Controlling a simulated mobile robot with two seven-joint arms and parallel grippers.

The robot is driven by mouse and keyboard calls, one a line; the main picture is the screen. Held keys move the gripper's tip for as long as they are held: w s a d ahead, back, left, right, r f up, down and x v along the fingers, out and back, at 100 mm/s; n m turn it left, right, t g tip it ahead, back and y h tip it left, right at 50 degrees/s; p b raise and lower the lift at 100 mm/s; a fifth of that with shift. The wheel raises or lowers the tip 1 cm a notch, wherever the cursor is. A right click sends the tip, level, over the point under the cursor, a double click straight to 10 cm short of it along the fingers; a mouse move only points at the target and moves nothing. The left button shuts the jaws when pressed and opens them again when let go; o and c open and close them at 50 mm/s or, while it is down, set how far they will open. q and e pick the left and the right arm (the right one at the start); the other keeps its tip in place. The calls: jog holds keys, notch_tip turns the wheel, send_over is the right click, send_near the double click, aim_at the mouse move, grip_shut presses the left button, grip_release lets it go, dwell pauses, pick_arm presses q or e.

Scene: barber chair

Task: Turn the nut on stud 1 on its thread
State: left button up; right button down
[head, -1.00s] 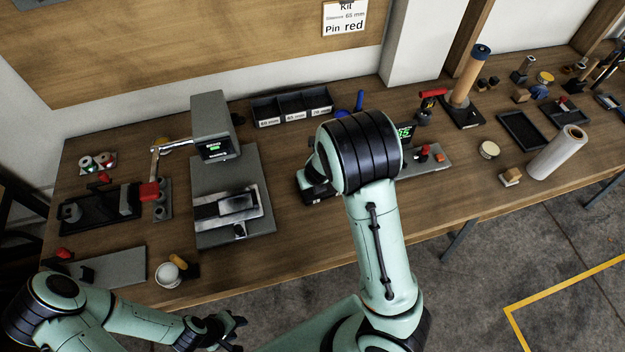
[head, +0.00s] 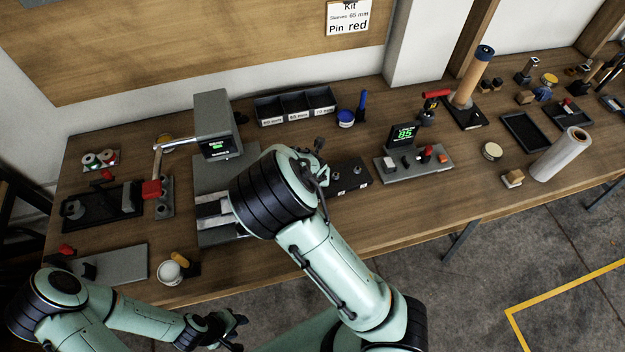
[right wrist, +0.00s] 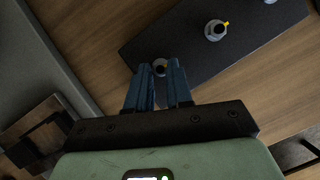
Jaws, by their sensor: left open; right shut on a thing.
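A dark block (head: 350,182) with a row of studs lies on the bench, partly hidden behind my right arm in the head view. In the right wrist view the block (right wrist: 180,30) shows several studs. My right gripper (right wrist: 158,80) is shut on the nut (right wrist: 160,66) at the block's near end, with its blue fingers on either side. A neighbouring nut (right wrist: 215,31) has a yellow mark and stands clear of the fingers. I cannot read any stud numbers. My left gripper (head: 232,328) is open and empty at the bench's front edge.
A press-like machine with a green display (head: 214,125) stands left of the block. A small fixture with a display (head: 412,160) stands to its right. Labelled bins (head: 295,105) and a blue-lidded pot (head: 345,117) are behind. Bare bench lies in front of the fixture.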

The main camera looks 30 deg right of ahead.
jog(key=c, duration=1)
grip_release()
jog(key=shift+r, duration=0.1)
jog(key=v, duration=1.3)
jog(key=shift+r, duration=0.1)
